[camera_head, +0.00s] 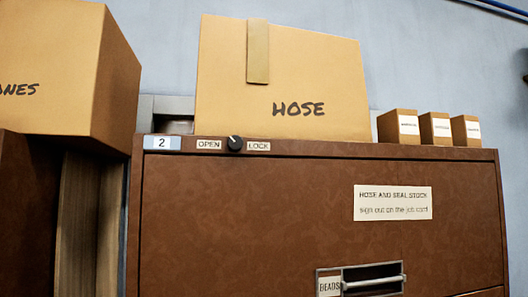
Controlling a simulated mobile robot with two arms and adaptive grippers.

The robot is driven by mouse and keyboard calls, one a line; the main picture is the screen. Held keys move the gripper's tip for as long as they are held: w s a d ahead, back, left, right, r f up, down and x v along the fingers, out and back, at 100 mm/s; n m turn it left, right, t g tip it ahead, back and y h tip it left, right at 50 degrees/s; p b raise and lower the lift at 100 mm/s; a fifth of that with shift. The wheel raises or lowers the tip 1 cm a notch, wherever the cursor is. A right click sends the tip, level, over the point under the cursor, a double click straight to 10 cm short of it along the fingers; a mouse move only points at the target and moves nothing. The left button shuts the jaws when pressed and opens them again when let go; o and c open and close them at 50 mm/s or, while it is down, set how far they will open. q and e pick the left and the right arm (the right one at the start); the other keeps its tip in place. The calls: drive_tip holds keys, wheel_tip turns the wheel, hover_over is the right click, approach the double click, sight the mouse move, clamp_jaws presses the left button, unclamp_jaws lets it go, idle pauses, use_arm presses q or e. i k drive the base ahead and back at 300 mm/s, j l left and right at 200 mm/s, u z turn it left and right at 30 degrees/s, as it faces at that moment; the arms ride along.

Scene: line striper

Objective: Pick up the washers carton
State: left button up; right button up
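Three small brown cartons with white labels stand in a row on top of the brown cabinet (250,215), at its right end. They are the left small carton (388,127), the middle small carton (427,130) and the right small carton (459,133). Their label print is too small to read, so I cannot tell which one, if any, is the washers carton. Neither of my grippers is in view.
A large HOSE box (290,85) stands on the cabinet, just left of the small cartons. Another large box (50,75), lettered "...NES", stands at far left. The cabinet has an OPEN/LOCK knob (235,143) and a drawer handle (375,282). A blue-grey wall is behind.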

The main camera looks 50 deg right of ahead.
sight(398, 125)
drive_tip(key=z, duration=0.45)
drive_tip(key=l+z, duration=0.1)
drive_tip(key=z, duration=0.35)
drive_tip(key=l+z, duration=0.1)
drive_tip(key=z, duration=0.8)
drive_tip(key=l+z, duration=0.15)
drive_tip(key=z, duration=0.3)
drive_tip(key=l+u, duration=0.1)
drive_tip(key=u, duration=0.55)
drive_tip(key=l+u, duration=0.45)
drive_tip(key=l, duration=0.4)
drive_tip(key=l+u, duration=0.45)
drive_tip(key=l, duration=0.35)
